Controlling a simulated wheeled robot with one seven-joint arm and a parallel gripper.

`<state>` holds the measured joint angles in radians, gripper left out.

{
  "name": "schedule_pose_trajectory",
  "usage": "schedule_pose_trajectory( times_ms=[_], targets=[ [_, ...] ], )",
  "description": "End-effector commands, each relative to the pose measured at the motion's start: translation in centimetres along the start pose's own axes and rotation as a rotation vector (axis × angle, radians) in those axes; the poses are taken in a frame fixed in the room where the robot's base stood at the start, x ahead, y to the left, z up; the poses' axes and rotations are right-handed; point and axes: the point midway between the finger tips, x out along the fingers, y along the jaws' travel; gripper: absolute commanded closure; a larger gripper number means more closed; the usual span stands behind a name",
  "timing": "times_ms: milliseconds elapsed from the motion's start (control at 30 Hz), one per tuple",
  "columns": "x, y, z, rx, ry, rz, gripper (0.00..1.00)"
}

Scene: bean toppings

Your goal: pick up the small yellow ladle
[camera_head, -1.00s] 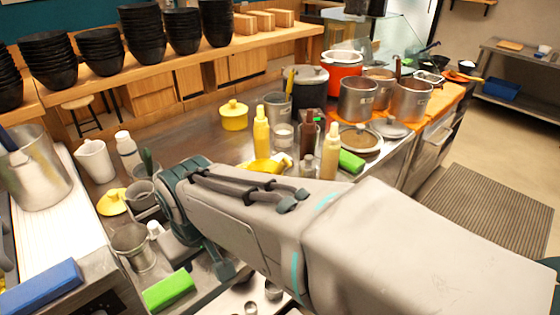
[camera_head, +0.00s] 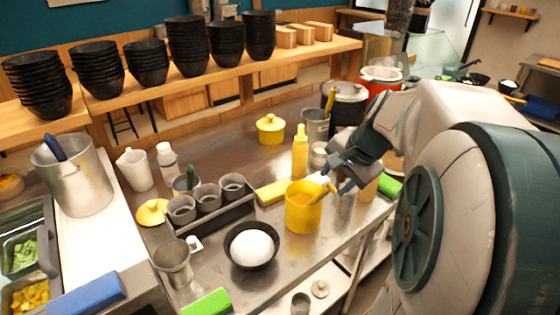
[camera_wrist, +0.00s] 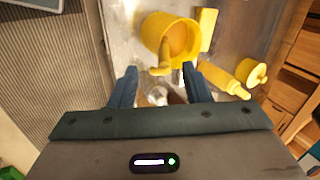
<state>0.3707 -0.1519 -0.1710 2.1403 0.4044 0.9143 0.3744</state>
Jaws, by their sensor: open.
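The small yellow ladle stands in a yellow pot (camera_head: 302,208) on the steel counter. Its handle (camera_head: 327,190) leans out over the pot's right rim, and its bowl end is hidden inside. In the wrist view the ladle handle (camera_wrist: 164,58) sticks out over the pot's near rim (camera_wrist: 150,33), its end pointing at the gap between my fingers. My gripper (camera_head: 345,178) is open and empty, just right of the handle. In the wrist view my gripper's two fingers (camera_wrist: 158,72) stand on either side of the handle's end, with no contact visible.
A black bowl with a white mound (camera_head: 252,246) stands left of the pot. A yellow squeeze bottle (camera_head: 300,151) and a metal container (camera_head: 315,125) stand behind it. A rack of metal cups (camera_head: 207,197) is at left. Several items behind my gripper are partly hidden.

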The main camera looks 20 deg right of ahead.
Motion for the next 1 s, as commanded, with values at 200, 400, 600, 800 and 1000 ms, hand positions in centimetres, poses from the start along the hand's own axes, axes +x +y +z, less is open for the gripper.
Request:
schedule_pose_trajectory(
  times_ms=[200,400,600,800,1000],
  targets=[
    [1.6,0.0,-2.1,0.101,0.007,-0.02,0.56],
    [5.6,-0.1,-2.0,0.097,0.006,-0.019,0.56],
    [7.9,-0.2,-2.0,0.094,0.008,-0.02,0.56],
    [9.2,-0.3,-2.2,0.094,0.007,-0.02,0.56],
    [11.9,-0.5,-2.4,0.094,0.007,-0.019,0.56]
  ],
)
